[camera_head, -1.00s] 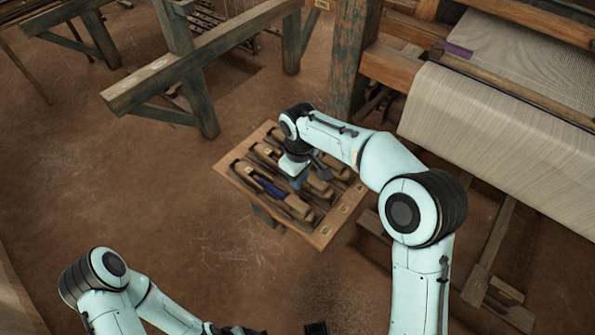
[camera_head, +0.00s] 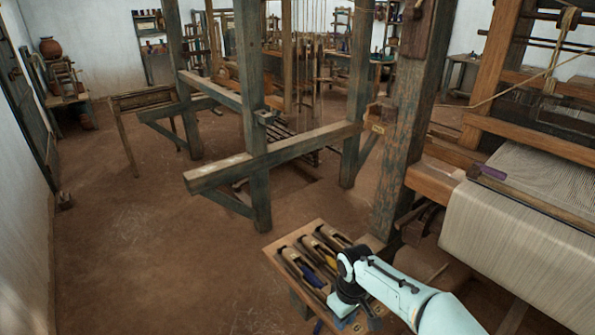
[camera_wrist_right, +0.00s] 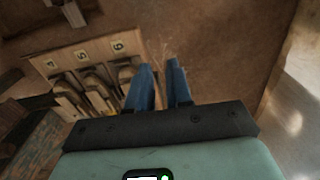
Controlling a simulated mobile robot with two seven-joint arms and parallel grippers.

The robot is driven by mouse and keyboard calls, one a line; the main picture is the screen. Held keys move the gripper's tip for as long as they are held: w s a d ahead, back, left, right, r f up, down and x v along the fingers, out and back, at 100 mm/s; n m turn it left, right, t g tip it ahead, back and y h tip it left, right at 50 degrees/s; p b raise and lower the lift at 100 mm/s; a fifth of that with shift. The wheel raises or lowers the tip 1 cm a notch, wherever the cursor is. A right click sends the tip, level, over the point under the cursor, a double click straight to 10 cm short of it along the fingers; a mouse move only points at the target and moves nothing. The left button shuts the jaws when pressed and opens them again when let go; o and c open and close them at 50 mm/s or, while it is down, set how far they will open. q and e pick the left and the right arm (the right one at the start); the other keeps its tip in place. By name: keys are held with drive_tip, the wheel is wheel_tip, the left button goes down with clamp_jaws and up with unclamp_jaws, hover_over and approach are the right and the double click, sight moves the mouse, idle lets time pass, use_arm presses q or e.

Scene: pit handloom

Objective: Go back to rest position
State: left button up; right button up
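My right gripper (camera_head: 346,314) is near the bottom edge of the head view, over the near right part of a wooden rack (camera_head: 273,254). The rack holds several wooden shuttles (camera_head: 303,268), one with a blue part. In the right wrist view, the two blue fingers of my right gripper (camera_wrist_right: 160,82) stand apart with only brown floor between them. The rack (camera_wrist_right: 72,62) with numbered tags also shows there, left of the fingers. My left gripper is not in view.
The loom with pale cloth (camera_head: 510,232) stands at the right, beside a thick post (camera_head: 408,120). A timber frame (camera_head: 258,165) stands behind the rack. The earthen floor (camera_head: 140,260) at the left is clear. A white wall is at far left.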

drive_tip(key=s+f+m+g+y, duration=0.1)
drive_tip(key=s+f, duration=0.2)
drive_tip(key=f, duration=0.6)
drive_tip(key=s+f+m+y, duration=0.1)
drive_tip(key=s+f+m, duration=0.15)
drive_tip(key=f, duration=0.55)
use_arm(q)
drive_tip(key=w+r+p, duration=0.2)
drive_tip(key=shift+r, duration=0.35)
use_arm(e)
drive_tip(key=s+f+m, duration=0.4)
drive_tip(key=s+f, duration=0.2)
drive_tip(key=s, duration=0.6)
drive_tip(key=s+f+m+y, duration=0.1)
drive_tip(key=s+f+m, duration=0.3)
drive_tip(key=s, duration=0.9)
wheel_tip(320, 180, down, 2)
drive_tip(key=shift+s+d+f, duration=0.15)
drive_tip(key=shift+d, duration=0.3)
